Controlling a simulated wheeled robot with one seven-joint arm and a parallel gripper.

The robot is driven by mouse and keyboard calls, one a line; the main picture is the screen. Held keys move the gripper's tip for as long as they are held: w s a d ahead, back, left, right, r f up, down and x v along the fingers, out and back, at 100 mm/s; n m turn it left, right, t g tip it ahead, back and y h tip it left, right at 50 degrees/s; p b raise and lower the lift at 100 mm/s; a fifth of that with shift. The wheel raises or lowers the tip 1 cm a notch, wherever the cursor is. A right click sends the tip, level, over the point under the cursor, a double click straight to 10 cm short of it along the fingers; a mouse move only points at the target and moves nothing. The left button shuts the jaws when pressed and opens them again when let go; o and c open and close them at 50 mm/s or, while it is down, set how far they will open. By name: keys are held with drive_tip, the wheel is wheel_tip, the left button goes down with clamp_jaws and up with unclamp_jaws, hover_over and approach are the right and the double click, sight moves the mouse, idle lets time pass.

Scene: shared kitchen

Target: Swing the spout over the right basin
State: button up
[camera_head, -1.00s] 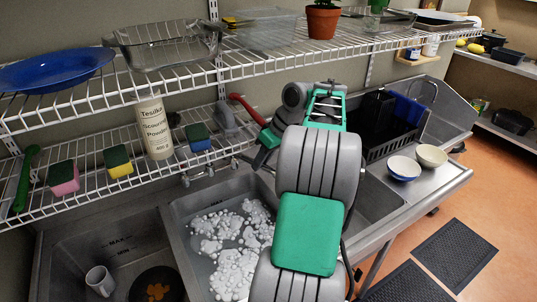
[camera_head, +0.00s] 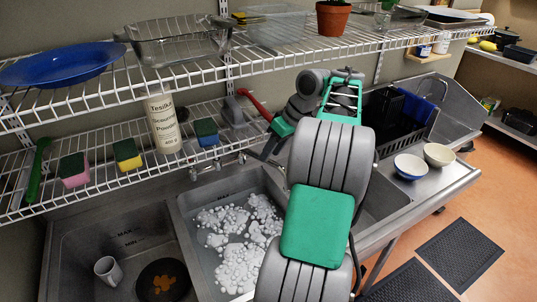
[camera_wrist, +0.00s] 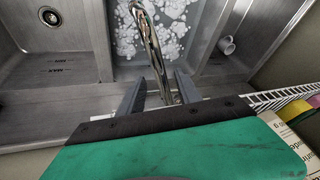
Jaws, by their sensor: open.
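The chrome spout (camera_wrist: 150,38) shows in the wrist view, curving down from over the suds-filled middle basin (camera_wrist: 125,65) to between my gripper's fingers. My gripper (camera_wrist: 160,80) is open, one dark finger on each side of the spout. I cannot tell whether either finger touches it. The right basin (camera_wrist: 70,40), bare with a drain, is at left in the wrist view. In the head view the right basin (camera_head: 380,198) is partly hidden by my arm, and the spout is hidden too.
The left basin (camera_head: 72,245) holds a grey mug (camera_head: 108,270) and a dark pan (camera_head: 162,281). A wire shelf (camera_head: 110,185) with sponges and scouring powder (camera_head: 163,122) runs close behind the sink. Bowls (camera_head: 410,167) and a dish rack (camera_head: 385,140) stand on the right drainboard.

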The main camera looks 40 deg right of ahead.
drive_tip(key=s+d, duration=0.6)
drive_tip(key=s, duration=0.4)
drive_tip(key=shift+d, duration=0.2)
drive_tip(key=shift+c, duration=0.5)
